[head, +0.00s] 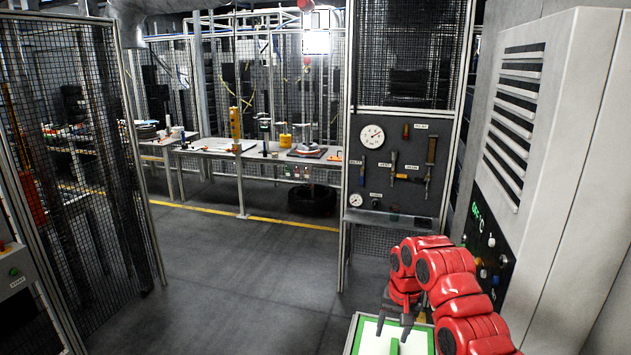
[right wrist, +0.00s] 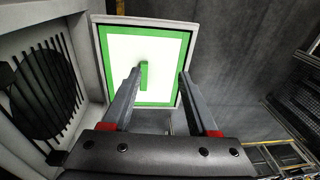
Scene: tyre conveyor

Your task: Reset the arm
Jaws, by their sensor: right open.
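My right arm (head: 455,290) is red and comes in from the lower right in the head view. My right gripper (head: 395,328) points down over a white panel with a green border (head: 350,345). In the right wrist view the gripper (right wrist: 160,85) has its two grey fingers wide apart with nothing between them. The same white and green panel (right wrist: 115,45) lies beyond the fingers, with a green bar (right wrist: 145,75) on it. My left gripper is not in view.
A tall grey cabinet (head: 560,150) with vents and a control panel (head: 490,245) stands close on the right. A gauge board (head: 400,165) is ahead. Mesh fencing (head: 75,150) is at left. The middle floor (head: 230,270) is clear, with a workbench (head: 215,148) beyond.

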